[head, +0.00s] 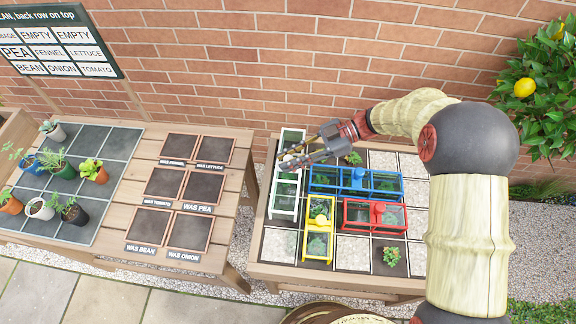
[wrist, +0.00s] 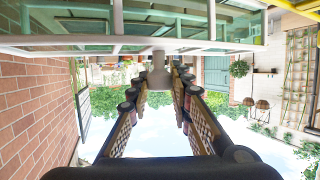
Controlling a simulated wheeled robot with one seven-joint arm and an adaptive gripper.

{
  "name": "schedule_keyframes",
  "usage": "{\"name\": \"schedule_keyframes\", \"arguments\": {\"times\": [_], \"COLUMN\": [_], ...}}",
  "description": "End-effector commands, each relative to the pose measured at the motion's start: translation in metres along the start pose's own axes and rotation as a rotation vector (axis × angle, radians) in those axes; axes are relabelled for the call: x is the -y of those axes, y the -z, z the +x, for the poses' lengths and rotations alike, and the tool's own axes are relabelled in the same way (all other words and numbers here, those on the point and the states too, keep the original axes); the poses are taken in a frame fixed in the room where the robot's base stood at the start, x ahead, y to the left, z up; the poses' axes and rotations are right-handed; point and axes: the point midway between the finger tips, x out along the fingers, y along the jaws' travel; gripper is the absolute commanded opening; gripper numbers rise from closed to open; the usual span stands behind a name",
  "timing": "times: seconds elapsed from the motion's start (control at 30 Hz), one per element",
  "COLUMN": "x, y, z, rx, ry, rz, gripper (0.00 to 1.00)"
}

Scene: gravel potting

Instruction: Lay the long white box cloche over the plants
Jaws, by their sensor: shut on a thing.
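The long white box cloche (head: 284,201) has a white frame and clear greenish panes. It lies lengthwise along the left column of the right table in the head view. My gripper (head: 291,158) comes in from the right over its middle and is shut on its knob. In the wrist view the cloche (wrist: 150,42) spans the top, with its pale knob (wrist: 158,72) between my two fingers. Some green shows through its panes, but I cannot tell plants from tint. I cannot tell whether its lower edge touches the table or hangs just above it.
A blue cloche (head: 345,188), a red cloche (head: 362,214) and a yellow cloche (head: 318,246) stand close to the right. Small uncovered plants (head: 391,256) sit on the tiled table. A brick wall (head: 300,70) rises behind. Another table (head: 165,215) stands left across a gap.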

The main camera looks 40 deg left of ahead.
Motion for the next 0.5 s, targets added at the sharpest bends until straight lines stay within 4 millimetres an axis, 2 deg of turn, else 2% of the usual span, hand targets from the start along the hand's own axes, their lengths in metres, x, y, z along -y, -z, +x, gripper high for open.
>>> {"name": "schedule_keyframes", "arguments": {"times": [0.13,0.3,0.5], "x": [-0.008,-0.008,-0.008], "y": [-0.009,-0.034,-0.036], "z": [0.004,0.013,0.013], "rx": [0.0,-0.001,0.0], "ry": [0.0,0.0,-0.001], "rz": [-0.001,0.001,-0.001], "gripper": [0.0,0.0,0.0]}}
